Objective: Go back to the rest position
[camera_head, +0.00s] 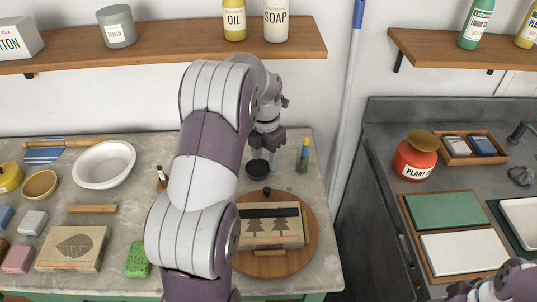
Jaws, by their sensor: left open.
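My left arm rises through the middle of the view and bends over, and its left gripper (266,153) points down over the back of the stone-topped table. It is open, and I see nothing held in it. A small dark-topped jar (257,168) is just below it; whether they touch I cannot tell.
A wooden shelf (165,45) crosses above. A grey sink counter (375,150) at right bears a red container (416,158) and a tray with slabs.

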